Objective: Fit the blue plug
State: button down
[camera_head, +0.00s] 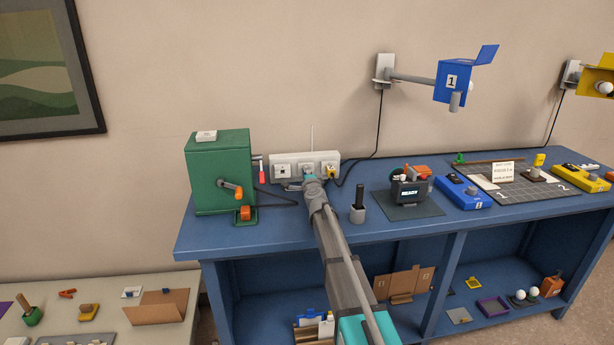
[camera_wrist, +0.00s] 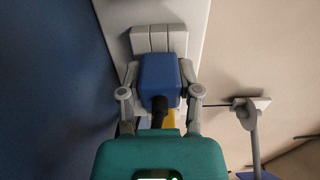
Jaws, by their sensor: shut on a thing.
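The blue plug (camera_wrist: 160,78) is between the two fingers of my gripper (camera_wrist: 160,85) in the wrist view, with a black cable (camera_wrist: 158,108) coming from its near end. My gripper is shut on it. The far end of the plug is close against pale grey blocks on the white socket strip (camera_wrist: 180,15); I cannot tell whether it is seated. In the head view my gripper (camera_head: 309,178) is at the middle of the socket strip (camera_head: 290,159), which stands at the back of the blue bench. The plug is hidden there by my arm.
A green box (camera_head: 220,170) with an orange crank stands left of the strip. A yellow plug (camera_head: 331,171) is at the strip's right socket. A black stick in a grey base (camera_head: 358,205) and a dark device (camera_head: 410,191) stand to the right. Blue bench (camera_head: 285,236) shows bare in front.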

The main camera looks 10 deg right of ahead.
jog(key=shift+w, duration=0.2)
jog(key=shift+c, duration=1.1)
grip_release()
jog(key=shift+o, duration=1.1)
jog(key=shift+s, duration=0.2)
jog(key=shift+s, duration=2.8)
jog(key=shift+s, duration=0.15)
jog(key=s, duration=1.1)
jog(key=shift+s, duration=0.4)
